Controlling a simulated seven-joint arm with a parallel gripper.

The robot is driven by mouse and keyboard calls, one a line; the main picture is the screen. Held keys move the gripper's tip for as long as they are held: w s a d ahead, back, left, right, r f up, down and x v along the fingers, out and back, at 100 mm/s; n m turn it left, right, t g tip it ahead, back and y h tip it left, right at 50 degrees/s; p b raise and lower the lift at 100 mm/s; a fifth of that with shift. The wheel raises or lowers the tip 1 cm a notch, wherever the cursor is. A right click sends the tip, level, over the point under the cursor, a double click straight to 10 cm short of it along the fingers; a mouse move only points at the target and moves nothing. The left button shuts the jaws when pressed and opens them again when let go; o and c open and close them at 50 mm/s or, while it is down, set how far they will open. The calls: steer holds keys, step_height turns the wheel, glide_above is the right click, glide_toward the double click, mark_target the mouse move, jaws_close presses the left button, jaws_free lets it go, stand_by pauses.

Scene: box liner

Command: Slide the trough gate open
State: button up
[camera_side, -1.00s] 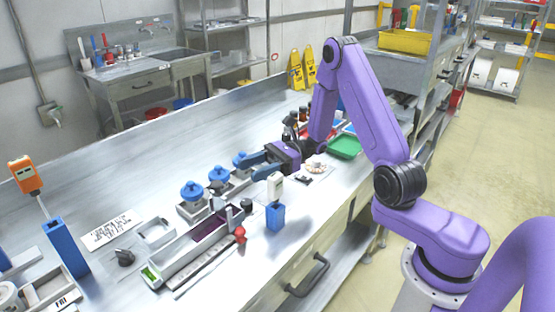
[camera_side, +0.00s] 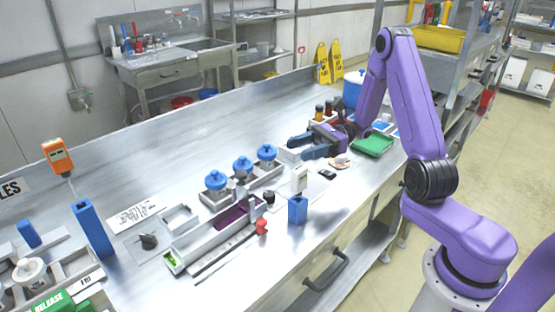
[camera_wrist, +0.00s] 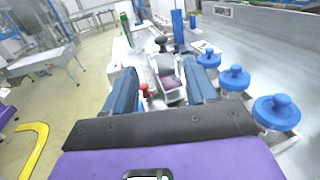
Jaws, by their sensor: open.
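The trough (camera_side: 212,238) is a long narrow grey metal channel on the bench. Purple material (camera_side: 232,214) lies in its far part, and a green patch (camera_side: 173,260) shows at its near-left end. A small upright grey plate (camera_side: 253,201) stands at the far end and looks like the gate; I cannot tell its position in its slot. In the wrist view the trough (camera_wrist: 168,97) lies ahead, between the fingers. My gripper (camera_side: 298,149) has blue fingers, open and empty, beyond the trough's far end and above the bench. It also shows in the wrist view (camera_wrist: 163,84).
Blue-lidded jars (camera_side: 242,164) stand in a row behind the trough. A blue holder (camera_side: 298,210) and a red-ended rod (camera_side: 261,227) are in front. A green tray (camera_side: 372,145) is to the right.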

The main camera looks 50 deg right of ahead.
step_height(320, 180, up, 22)
steer(key=n+g+h, duration=0.4)
steer(key=n+h, duration=1.4)
steer(key=n, duration=1.2)
glide_above(242, 172)
steer(key=shift+g+y, duration=0.3)
step_height(242, 172, down, 23)
jaws_close()
